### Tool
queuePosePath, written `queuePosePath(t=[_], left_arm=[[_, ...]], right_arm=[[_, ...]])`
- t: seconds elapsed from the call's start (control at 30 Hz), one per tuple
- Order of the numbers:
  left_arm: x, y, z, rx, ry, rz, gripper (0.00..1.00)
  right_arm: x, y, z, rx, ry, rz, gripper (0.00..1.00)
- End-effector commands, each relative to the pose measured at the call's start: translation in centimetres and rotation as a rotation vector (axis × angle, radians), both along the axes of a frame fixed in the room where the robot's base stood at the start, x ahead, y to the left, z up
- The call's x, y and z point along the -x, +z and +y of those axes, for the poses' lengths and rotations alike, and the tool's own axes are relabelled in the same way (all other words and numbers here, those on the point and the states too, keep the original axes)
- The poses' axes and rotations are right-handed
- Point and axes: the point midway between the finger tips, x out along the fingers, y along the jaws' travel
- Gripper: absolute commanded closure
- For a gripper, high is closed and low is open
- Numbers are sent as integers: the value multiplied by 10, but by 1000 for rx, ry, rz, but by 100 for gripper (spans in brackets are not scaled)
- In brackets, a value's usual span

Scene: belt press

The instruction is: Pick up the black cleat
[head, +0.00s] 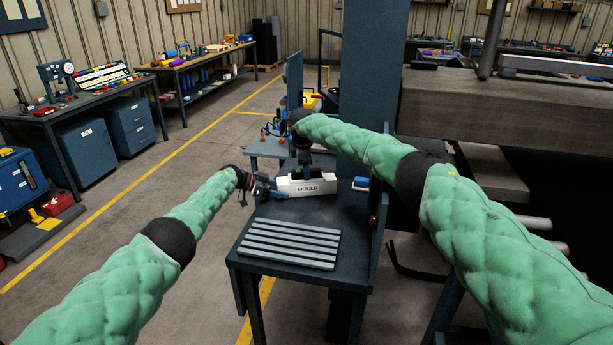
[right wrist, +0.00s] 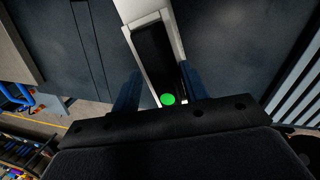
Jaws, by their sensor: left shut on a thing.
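The white mould (head: 322,186), marked MOULD, sits on the dark table. My left gripper (head: 275,190) is shut on its left end. The black cleat (right wrist: 153,50) lies in the long slot of the mould (right wrist: 130,10) in the right wrist view, with a green dot (right wrist: 168,99) near its closer end. My right gripper (head: 306,171) is right above the mould, pointing down. In the right wrist view its blue fingers (right wrist: 159,92) are apart, one on each side of the cleat, with no clear contact. In the head view the cleat is hard to make out.
A ribbed grey plate (head: 290,244) covers the front of the dark table (head: 262,278). A blue-and-white item (head: 361,183) lies right of the mould. A tall dark blue column (head: 368,85) stands behind, and a big press beam (head: 480,105) is at the right.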

Motion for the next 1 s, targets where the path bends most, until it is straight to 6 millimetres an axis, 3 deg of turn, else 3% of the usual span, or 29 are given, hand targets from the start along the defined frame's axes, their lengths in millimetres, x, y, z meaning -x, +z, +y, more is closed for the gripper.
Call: queuePosePath(t=[0.03,0.2,0.67,1.0], left_arm=[[0,0,0,0,-1,-1,88],[0,0,0,0,-1,-1,88],[0,0,0,0,-1,-1,88],[0,-1,0,-1,-1,0,88]], right_arm=[[0,0,0,0,0,0,67],[0,0,0,0,0,0,99],[-1,4,0,0,-1,-2,99],[-1,48,0,-1,1,-4,100]])
